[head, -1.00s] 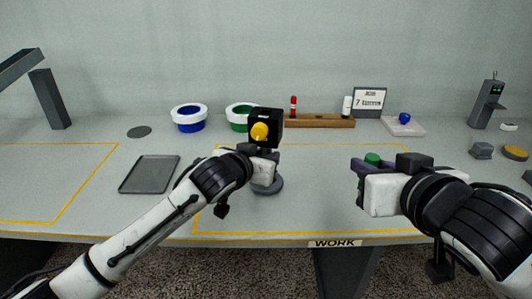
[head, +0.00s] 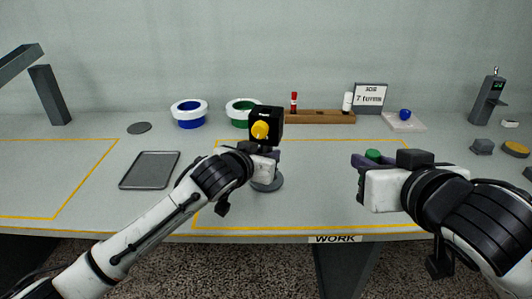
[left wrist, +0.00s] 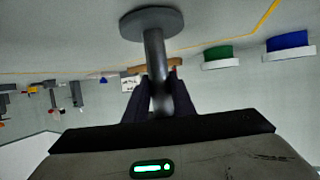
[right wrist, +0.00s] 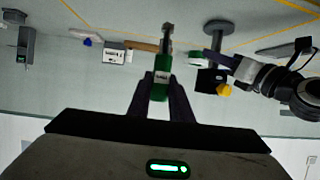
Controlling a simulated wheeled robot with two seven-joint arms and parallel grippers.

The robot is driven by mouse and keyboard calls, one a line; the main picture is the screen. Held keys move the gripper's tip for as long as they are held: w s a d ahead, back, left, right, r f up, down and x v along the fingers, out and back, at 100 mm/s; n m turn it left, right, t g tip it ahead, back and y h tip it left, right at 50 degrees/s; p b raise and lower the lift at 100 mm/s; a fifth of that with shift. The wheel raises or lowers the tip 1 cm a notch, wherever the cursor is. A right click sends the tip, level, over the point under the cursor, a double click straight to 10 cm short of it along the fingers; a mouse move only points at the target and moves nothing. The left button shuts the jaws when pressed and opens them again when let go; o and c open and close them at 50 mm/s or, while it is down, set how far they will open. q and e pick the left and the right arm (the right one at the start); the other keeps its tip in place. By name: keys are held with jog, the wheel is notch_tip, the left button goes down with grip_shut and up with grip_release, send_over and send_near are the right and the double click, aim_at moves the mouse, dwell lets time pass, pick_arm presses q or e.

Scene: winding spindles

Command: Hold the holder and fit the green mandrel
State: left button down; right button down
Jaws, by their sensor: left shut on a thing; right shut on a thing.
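The holder is a black block (head: 266,123) with a yellow knob (head: 260,130), on a grey post with a round base (head: 268,184). It stands upright on the table. My left gripper (head: 272,154) is shut around its post, below the block; the left wrist view shows the post (left wrist: 155,60) between the fingers. My right gripper (head: 360,163) is shut on the green mandrel (right wrist: 161,84), to the right of the holder and apart from it. In the right wrist view its grey shaft sticks out beyond the fingertips. In the head view only its green top (head: 373,155) shows.
A wooden rack (head: 318,117) and a sign (head: 370,97) are at the back. A grey tray (head: 150,171) lies left. The table between the grippers is clear.

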pick_arm(q)
jog(key=shift+f, duration=0.35)
dwell(0.5)
jog(key=c, duration=1.7)
grip_release()
pick_arm(e)
jog(key=shift+f, duration=0.1)
pick_arm(q)
jog(key=shift+o, duration=0.2)
grip_shut()
